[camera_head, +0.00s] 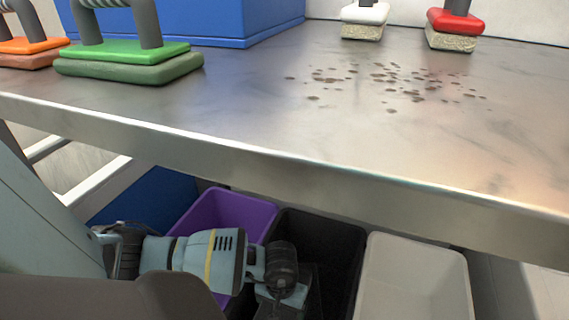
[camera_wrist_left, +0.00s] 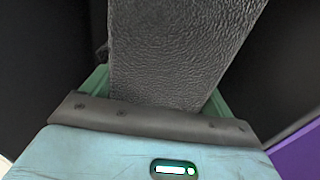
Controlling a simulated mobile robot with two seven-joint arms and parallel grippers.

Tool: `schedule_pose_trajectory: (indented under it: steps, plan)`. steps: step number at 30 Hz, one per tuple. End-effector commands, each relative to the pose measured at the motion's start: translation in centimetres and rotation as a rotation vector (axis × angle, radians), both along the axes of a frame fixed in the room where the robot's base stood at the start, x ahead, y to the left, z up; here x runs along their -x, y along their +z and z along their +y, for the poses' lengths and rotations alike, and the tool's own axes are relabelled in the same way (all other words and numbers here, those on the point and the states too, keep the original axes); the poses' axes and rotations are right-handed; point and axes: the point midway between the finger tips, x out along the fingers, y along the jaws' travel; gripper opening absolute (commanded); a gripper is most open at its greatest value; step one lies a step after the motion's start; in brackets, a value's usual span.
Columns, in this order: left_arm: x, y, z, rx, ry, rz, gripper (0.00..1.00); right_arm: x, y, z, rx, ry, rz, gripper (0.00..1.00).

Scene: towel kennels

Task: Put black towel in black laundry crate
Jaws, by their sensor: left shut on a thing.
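The black laundry crate (camera_head: 334,240) stands under the steel table, between a purple crate and a light grey crate. My left gripper (camera_head: 284,300) reaches down from the left over the left part of the black crate's opening. In the left wrist view it is shut on a dark, rough-textured thing, the black towel (camera_wrist_left: 180,55), which hangs beyond the fingers. Dark crate walls (camera_wrist_left: 35,55) surround it in that view. In the head view the towel cannot be told apart from the dark crate and gripper. My right gripper is not in view.
The steel table's front edge (camera_head: 300,170) runs just above the crates. The purple crate (camera_head: 228,210) is to the left and the light grey crate (camera_head: 415,275) to the right. Several handled scrubbers, one green (camera_head: 125,62), and brown spots (camera_head: 395,80) are on the tabletop.

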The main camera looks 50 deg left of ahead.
Motion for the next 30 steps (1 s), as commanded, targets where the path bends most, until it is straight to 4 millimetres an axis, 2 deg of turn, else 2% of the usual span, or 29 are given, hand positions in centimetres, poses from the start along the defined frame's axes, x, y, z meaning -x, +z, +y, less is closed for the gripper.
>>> schedule_pose_trajectory:
  steps: [5,12,15,30]
  plan:
    - [-0.1,-0.4,0.0,0.001,0.001,-0.002,0.59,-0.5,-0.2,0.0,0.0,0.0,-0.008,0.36]
    - [0.0,-4.0,-0.1,0.002,0.002,0.002,0.59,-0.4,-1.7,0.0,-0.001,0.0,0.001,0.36]
    - [0.0,-4.9,-0.1,0.002,0.001,0.0,0.59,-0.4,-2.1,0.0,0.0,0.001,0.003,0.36]
    - [-0.1,-5.5,0.0,0.001,0.0,-0.002,0.59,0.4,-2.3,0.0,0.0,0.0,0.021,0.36]
